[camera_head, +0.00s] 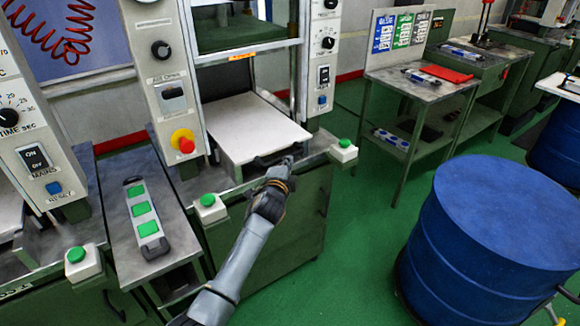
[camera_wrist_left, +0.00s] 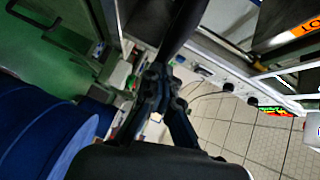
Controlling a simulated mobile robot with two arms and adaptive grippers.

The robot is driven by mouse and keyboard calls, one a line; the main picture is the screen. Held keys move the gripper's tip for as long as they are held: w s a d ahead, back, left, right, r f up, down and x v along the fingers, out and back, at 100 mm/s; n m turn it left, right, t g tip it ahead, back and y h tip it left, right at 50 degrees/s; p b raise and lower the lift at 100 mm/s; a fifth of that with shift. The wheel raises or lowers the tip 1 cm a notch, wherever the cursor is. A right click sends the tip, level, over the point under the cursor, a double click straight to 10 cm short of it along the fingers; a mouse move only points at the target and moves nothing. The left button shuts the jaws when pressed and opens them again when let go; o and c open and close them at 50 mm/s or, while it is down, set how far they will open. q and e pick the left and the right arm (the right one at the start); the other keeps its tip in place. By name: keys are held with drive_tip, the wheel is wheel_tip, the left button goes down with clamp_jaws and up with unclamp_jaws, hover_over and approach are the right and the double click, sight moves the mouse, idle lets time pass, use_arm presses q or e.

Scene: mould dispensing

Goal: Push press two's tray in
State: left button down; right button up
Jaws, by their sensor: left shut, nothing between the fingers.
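The middle press has a white tray (camera_head: 245,125) sticking out at its front, between its two grey columns. A black handle (camera_head: 268,159) is on the tray's front edge. My left gripper (camera_head: 287,163) is at the right end of this handle, in front of the tray. It is shut and empty; I cannot tell whether it touches the handle. In the left wrist view the left gripper (camera_wrist_left: 157,75) shows as dark fingers close together, with a dark bar-like shape just beyond them. My right gripper is not in view.
Green buttons in white boxes flank the tray, one at left (camera_head: 209,208) and one at right (camera_head: 343,150). A red stop button (camera_head: 185,143) is on the left column. A side table (camera_head: 421,84) and a blue drum (camera_head: 495,230) stand right. Green floor between them is clear.

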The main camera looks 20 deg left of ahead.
sight(272, 148)
use_arm(q)
drive_tip(key=w+a, duration=0.1)
drive_tip(key=a, duration=0.1)
drive_tip(key=w+a, duration=0.2)
drive_tip(key=w+a+b, duration=0.1)
drive_tip(key=a, duration=0.1)
drive_tip(key=shift+w+a+f, duration=0.15)
drive_tip(key=shift+w, duration=0.25)
drive_tip(key=shift+w+a, duration=0.1)
drive_tip(key=shift+a, duration=0.15)
drive_tip(key=shift+r, duration=0.3)
